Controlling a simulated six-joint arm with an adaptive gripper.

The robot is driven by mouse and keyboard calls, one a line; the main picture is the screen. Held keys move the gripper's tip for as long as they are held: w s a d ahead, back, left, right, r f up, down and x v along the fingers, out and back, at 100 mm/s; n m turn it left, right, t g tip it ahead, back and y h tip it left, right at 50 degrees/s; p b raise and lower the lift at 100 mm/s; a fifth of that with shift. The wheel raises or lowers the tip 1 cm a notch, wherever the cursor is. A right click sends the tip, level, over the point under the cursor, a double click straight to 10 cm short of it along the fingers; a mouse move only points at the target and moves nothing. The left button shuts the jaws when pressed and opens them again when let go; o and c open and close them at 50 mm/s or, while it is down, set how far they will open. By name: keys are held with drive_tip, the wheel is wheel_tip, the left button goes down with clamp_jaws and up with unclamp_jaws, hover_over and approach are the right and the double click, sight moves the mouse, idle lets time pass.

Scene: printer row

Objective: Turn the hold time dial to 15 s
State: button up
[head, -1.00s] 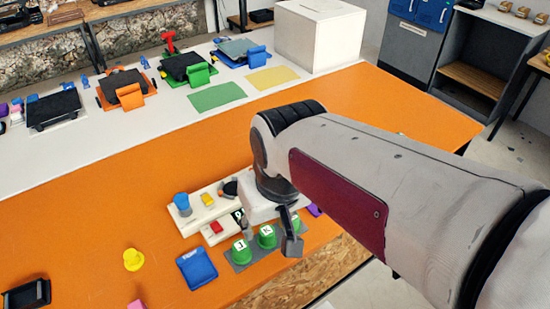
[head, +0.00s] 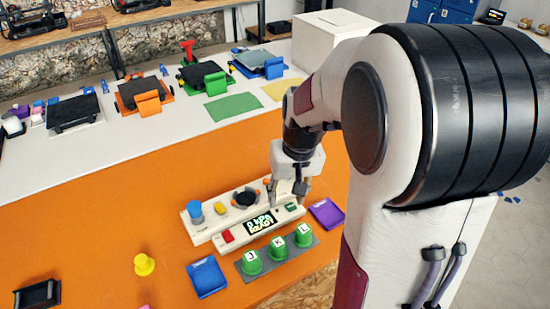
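A cream control panel (head: 203,226) stands on the orange table. Its display (head: 260,223) reads "0 kPa READY". A black dial (head: 245,198) with orange beside it sits on the back part, left of my gripper. I cannot read its setting or any label naming the hold time dial. My gripper (head: 287,192) points down over the right end of the panel, fingers apart. Whether anything is between the fingers is unclear; part of the panel is hidden behind it. A blue knob (head: 195,210), yellow button (head: 221,209), red button (head: 228,236) and green button (head: 291,208) also show.
Green cups (head: 278,248) marked J, K and L stand on a grey strip in front of the panel. A blue tray (head: 207,277) lies to the left, a purple tray (head: 327,213) to the right. A yellow peg (head: 144,265) stands farther left.

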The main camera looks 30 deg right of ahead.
drive_tip(key=w+d+f+n+t+h, duration=0.1)
drive_tip(key=w+d+f, duration=0.3)
drive_tip(key=w+d, duration=0.7)
drive_tip(key=w+t, duration=0.1)
drive_tip(key=w, duration=0.1)
drive_tip(key=shift+w+d+f+n+t, duration=0.15)
drive_tip(key=shift+w+d+n+t, duration=0.1)
drive_tip(key=shift+w+n+t, duration=0.1)
drive_tip(key=shift+f, duration=0.1)
drive_tip(key=shift+x, duration=3.85)
drive_tip(key=shift+s, duration=0.1)
clamp_jaws()
